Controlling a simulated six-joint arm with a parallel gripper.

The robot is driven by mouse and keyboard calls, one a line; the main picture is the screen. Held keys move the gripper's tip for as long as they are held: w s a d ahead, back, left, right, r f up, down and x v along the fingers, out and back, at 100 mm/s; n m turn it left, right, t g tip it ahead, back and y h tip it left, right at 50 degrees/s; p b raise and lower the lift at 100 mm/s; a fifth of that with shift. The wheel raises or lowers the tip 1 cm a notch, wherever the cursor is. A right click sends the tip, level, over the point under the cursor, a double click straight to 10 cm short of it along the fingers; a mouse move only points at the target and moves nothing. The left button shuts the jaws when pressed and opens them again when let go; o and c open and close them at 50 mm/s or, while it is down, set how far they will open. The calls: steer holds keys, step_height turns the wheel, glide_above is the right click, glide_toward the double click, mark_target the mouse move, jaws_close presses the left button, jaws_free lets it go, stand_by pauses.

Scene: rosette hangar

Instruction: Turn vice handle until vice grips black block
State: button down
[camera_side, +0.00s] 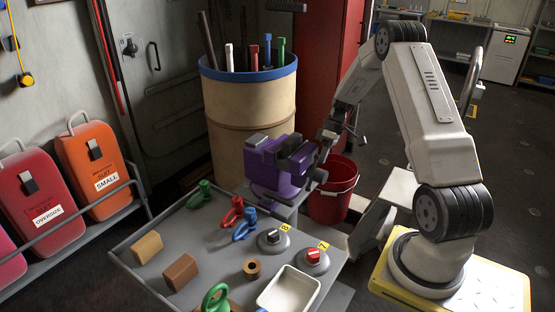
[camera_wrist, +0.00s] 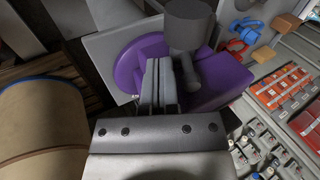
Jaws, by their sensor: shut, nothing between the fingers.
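The purple vice (camera_side: 268,168) stands at the table's far edge, and its purple body (camera_wrist: 215,80) fills the middle of the wrist view. A dark block (camera_side: 297,150) shows at the top of the vice by its jaws; I cannot tell whether it is clamped. The dark grey vice handle (camera_side: 318,176) is on the vice's right side; a grey cylinder and rod (camera_wrist: 188,70), which look like part of it, show in the wrist view. My gripper (camera_wrist: 158,68) is shut and empty, its fingertips close beside the rod. Whether they touch is unclear.
The grey table (camera_side: 215,250) holds wooden blocks (camera_side: 180,272), coloured clamps (camera_side: 240,222), round knobs (camera_side: 274,241) and a white tray (camera_side: 289,290). A tan barrel (camera_side: 250,115) stands behind the vice. A red bucket (camera_side: 333,192) stands to its right.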

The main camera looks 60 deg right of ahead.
mark_target(318, 156)
steer(key=shift+a+r+h, duration=0.35)
steer(key=shift+a+h, duration=0.25)
steer(key=shift+h, duration=0.65)
steer(key=shift+a+r+h, duration=0.4)
steer(key=shift+a+h, duration=0.2)
steer(key=shift+h, duration=0.7)
steer(key=shift+a+r+h, duration=0.35)
steer(key=shift+a+h, duration=0.25)
steer(key=shift+h, duration=0.65)
steer(key=shift+a+h, duration=0.25)
steer(key=shift+h, duration=0.35)
steer(key=shift+a, duration=0.15)
